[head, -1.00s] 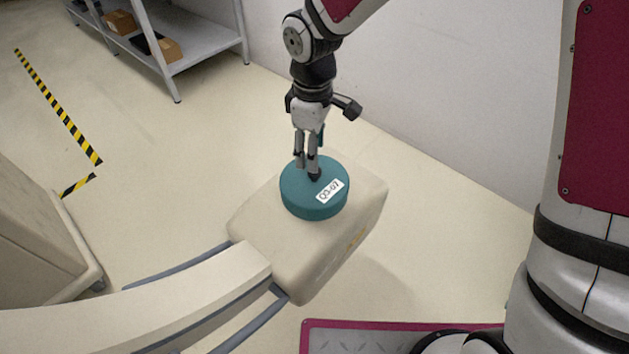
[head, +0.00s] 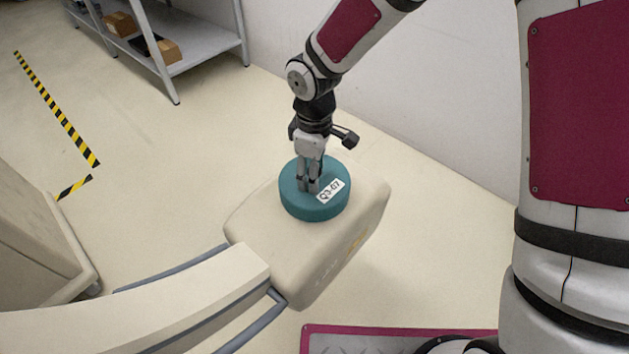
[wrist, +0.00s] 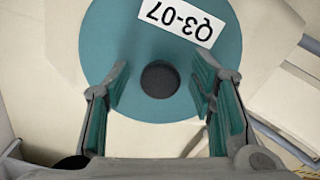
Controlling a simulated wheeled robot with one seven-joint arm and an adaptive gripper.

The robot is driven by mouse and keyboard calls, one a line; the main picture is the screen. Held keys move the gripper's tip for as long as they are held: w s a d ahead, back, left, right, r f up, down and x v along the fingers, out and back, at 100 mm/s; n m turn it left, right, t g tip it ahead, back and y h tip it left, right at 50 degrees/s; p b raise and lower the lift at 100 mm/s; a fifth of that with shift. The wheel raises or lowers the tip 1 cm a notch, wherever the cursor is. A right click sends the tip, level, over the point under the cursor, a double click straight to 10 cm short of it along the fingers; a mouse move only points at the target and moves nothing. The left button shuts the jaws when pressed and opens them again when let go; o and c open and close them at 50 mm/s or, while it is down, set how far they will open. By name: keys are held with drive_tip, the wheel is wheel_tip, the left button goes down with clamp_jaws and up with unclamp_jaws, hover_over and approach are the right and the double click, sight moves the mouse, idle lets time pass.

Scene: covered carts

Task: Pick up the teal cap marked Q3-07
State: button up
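The teal cap (head: 335,172) is a round disc with a white label reading Q3-07. It lies on a cream block (head: 252,222). In the wrist view the cap (wrist: 106,40) fills the upper middle, its label upside down, with a small dark round knob or recess (wrist: 160,79) on its top. My gripper (head: 307,189) points down over the cap. In the wrist view my gripper (wrist: 162,84) is open, one finger on each side of the dark round part, with gaps visible. I cannot tell whether the fingertips touch the cap's top.
The block sits at the end of a curved cream arm (head: 180,308) with grey rails. A beige cabinet (head: 35,235) stands at the left. A grey shelf (head: 200,58) with boxes is at the back, beside a white wall (head: 450,110). Open floor lies between them.

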clamp_jaws()
